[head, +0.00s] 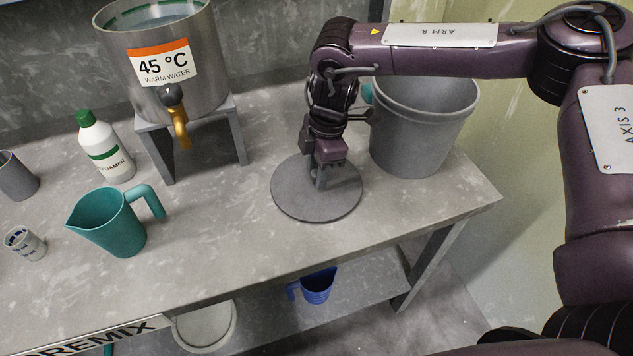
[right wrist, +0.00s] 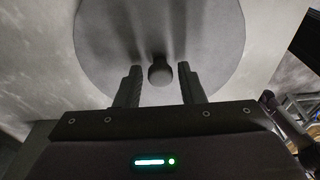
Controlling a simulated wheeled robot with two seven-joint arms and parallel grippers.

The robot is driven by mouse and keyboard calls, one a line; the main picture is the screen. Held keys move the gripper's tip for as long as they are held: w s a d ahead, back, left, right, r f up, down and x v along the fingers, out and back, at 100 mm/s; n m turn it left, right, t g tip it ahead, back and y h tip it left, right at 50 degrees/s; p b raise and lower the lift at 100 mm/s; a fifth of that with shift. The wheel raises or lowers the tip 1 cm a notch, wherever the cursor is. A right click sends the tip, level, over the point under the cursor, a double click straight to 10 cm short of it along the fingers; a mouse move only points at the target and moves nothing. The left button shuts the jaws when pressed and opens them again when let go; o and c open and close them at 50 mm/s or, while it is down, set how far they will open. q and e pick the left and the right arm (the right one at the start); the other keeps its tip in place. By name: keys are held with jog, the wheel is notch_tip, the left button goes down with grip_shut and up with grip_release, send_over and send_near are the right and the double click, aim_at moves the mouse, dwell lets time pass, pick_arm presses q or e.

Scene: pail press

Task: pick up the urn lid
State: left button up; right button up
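The urn lid (head: 290,197) is a grey round disc lying flat on the bench, right of the middle in the head view. Its small round knob (right wrist: 160,73) shows in the right wrist view. My right gripper (head: 321,180) points down over the lid. In the right wrist view the right gripper (right wrist: 160,84) is open, with a finger on each side of the knob and a gap on both sides. The steel urn (head: 205,60) with the 45 °C label stands on a stand at the upper left, open on top. My left gripper is not in view.
A grey pail (head: 420,135) stands close behind and right of the lid. A teal jug (head: 112,225), a white bottle (head: 103,150) and cups are at the left. A blue jug (head: 318,287) is on the lower shelf. Bench between teal jug and lid is clear.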

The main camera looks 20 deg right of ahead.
grip_shut()
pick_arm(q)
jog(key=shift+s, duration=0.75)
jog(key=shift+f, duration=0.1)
pick_arm(e)
jog(key=shift+r, duration=0.1)
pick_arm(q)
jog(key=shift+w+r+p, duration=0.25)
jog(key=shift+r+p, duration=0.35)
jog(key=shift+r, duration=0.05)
pick_arm(e)
notch_tip(320, 180, up, 20)
